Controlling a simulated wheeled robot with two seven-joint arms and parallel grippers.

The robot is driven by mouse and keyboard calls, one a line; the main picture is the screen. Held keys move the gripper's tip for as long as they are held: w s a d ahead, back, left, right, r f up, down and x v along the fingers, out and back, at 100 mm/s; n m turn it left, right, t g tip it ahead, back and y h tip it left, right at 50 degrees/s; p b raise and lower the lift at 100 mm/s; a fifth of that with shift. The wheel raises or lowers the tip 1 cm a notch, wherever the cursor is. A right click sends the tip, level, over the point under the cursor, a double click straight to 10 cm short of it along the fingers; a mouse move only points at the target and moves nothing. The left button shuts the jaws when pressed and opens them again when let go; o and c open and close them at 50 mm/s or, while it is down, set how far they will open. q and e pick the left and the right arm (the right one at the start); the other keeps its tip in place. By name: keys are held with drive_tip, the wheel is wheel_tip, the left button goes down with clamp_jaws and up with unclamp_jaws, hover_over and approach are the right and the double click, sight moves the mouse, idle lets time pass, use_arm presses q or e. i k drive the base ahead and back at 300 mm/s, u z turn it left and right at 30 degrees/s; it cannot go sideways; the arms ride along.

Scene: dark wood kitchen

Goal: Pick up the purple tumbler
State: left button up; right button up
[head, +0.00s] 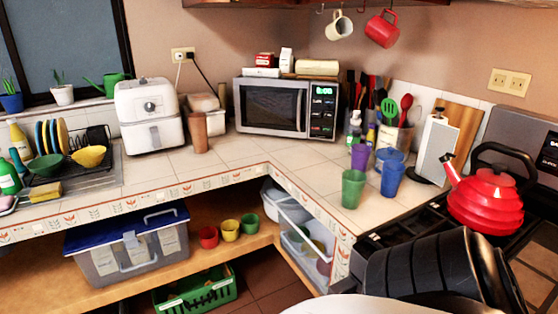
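The purple tumbler (360,156) stands upright on the tiled counter (300,185), near the corner to the right of the microwave. A green tumbler (352,190) stands in front of it, and a blue tumbler (392,181) stands to its front right. A blue lidded pot or bowl is just to its right. No gripper fingers show in the head view, so neither gripper is seen near the tumbler.
A large dark ribbed shape (425,268), perhaps part of my arm, fills the lower right. A red kettle (487,202) sits on the stove. Utensils (390,108) crowd behind the tumblers. The counter left of the green tumbler is clear.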

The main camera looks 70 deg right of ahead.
sight(360, 155)
drive_tip(key=u, duration=0.15)
drive_tip(key=i, duration=0.9)
drive_tip(key=z, duration=2.3)
